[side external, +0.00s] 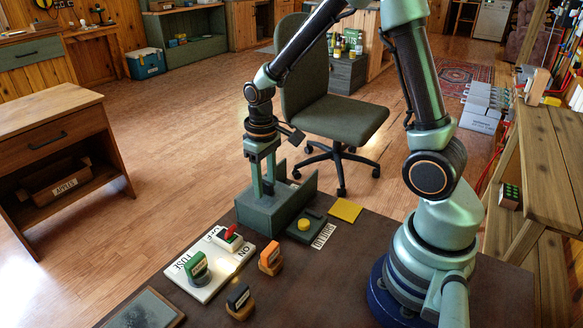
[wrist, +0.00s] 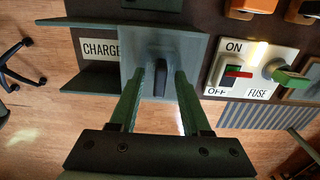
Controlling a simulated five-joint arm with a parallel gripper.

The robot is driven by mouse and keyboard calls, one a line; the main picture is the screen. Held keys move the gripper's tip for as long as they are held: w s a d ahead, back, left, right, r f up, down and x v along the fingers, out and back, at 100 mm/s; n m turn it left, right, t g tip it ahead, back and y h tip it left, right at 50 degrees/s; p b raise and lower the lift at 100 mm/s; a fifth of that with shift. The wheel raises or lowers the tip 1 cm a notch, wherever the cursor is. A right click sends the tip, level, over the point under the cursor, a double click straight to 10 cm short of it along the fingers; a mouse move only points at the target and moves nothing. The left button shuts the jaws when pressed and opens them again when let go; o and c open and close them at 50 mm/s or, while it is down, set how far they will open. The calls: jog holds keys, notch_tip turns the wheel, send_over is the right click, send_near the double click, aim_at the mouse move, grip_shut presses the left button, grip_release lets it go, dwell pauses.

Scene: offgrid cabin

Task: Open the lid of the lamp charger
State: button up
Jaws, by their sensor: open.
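The lamp charger (side external: 258,218) is a dark green-grey box on the brown table in the side view, under my gripper (side external: 263,188). In the wrist view its label reads "CHARGE" (wrist: 101,49), with the rest hidden, between two raised walls. Beside the label is a lighter grey panel, seemingly the lid (wrist: 190,55), with a dark upright handle (wrist: 160,80). My gripper (wrist: 160,75) is open, its green fingers on either side of the handle in that view. I cannot tell whether they touch it. The lid looks shut.
A white fuse panel (side external: 190,285) with a red switch (side external: 231,232) and green handle (side external: 195,267) lies left of the charger. Orange (side external: 270,258) and black (side external: 239,301) handled blocks stand in front. A box with a yellow button (side external: 305,225) and a yellow square (side external: 345,210) lie right.

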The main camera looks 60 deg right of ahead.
grip_shut()
dwell(1.5)
